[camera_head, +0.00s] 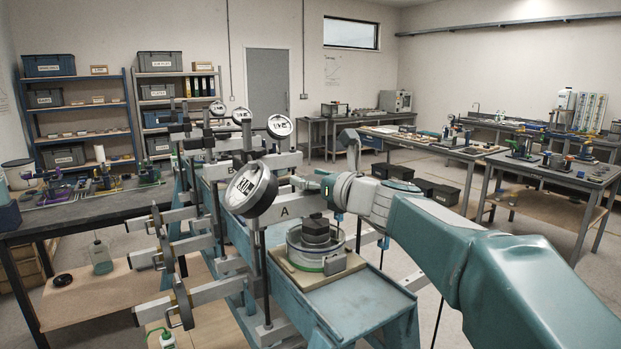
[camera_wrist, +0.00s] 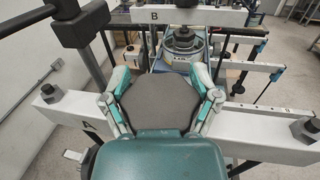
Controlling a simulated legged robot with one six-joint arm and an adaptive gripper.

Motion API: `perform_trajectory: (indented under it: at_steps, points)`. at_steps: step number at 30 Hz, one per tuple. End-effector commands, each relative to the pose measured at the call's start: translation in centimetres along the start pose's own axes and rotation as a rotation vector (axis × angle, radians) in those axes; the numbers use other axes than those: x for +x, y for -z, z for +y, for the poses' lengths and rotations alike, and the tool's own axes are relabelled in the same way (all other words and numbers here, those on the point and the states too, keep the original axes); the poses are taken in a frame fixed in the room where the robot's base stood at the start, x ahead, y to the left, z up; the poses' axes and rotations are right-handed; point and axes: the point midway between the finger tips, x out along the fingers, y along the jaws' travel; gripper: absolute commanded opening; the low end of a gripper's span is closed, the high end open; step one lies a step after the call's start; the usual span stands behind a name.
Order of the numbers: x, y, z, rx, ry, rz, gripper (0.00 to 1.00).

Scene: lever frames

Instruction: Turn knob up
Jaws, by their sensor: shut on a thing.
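A dark grey hexagonal knob (camera_wrist: 165,100) sits between the two teal and white fingers of my gripper (camera_wrist: 166,82) in the wrist view. The fingers are closed against its left and right sides, and its underside is hidden. In the head view my gripper (camera_head: 329,190) is at the right part of the white beam marked A (camera_head: 284,212). The held knob is not clear there. Just below the gripper, a dark block (camera_head: 316,234) stands on a round cell with a grey and green ring (camera_head: 306,264).
A round dial gauge (camera_head: 251,190) stands close left of my gripper. More beams, gauges and rods line up behind, including beam B (camera_wrist: 155,15). The blue frame (camera_head: 355,312) lies below. Side benches (camera_head: 560,170) stand farther right across open floor.

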Motion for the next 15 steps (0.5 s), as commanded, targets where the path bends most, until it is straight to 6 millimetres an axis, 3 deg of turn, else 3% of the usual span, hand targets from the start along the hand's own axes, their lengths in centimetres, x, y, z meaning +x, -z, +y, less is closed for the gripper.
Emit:
perform_trajectory:
  at_steps: [15]
  points:
    - [-0.09,0.11,0.58,0.001,-0.433,0.001,0.31]
